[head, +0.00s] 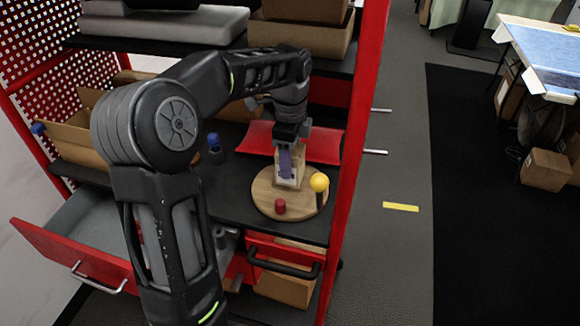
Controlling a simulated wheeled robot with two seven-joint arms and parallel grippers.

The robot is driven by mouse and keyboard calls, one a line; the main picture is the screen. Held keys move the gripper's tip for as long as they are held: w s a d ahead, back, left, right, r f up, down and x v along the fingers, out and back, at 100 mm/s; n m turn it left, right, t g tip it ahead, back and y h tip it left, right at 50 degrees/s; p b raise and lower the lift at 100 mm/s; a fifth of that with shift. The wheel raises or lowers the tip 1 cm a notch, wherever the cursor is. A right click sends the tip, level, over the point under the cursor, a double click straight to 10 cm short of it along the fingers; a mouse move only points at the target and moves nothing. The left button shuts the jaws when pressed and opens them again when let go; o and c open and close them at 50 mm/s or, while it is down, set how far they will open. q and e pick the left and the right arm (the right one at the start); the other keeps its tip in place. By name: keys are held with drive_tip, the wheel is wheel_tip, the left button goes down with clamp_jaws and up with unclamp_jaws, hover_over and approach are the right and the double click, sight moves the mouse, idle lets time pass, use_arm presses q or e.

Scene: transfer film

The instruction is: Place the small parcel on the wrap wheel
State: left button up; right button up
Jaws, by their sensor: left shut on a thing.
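My left gripper (287,150) reaches down from above in the head view and is shut on the small parcel (291,180). The parcel is a small tan box and stands roughly upright over the wrap wheel. The wrap wheel (268,203) is a round light wooden disc on the dark shelf. The parcel's lower end appears at the disc's surface; I cannot tell whether it touches. A yellow ball-topped piece (319,182) and a small red cylinder (280,206) are at the disc's front and right. My right gripper is not in view.
A red tray (322,146) lies behind the wheel. A blue-capped bottle (214,145) stands to its left. A red upright (357,150) borders the shelf on the right. An open drawer (75,250) juts out at lower left. Boxes fill the upper shelf.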

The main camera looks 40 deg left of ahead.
use_arm(q)
wheel_tip(320, 180, down, 2)
drive_tip(key=shift+f, duration=0.45)
drive_tip(key=shift+f, duration=0.2)
drive_tip(key=o, duration=1.7)
drive_tip(key=shift+c, duration=0.2)
drive_tip(key=shift+r, duration=0.1)
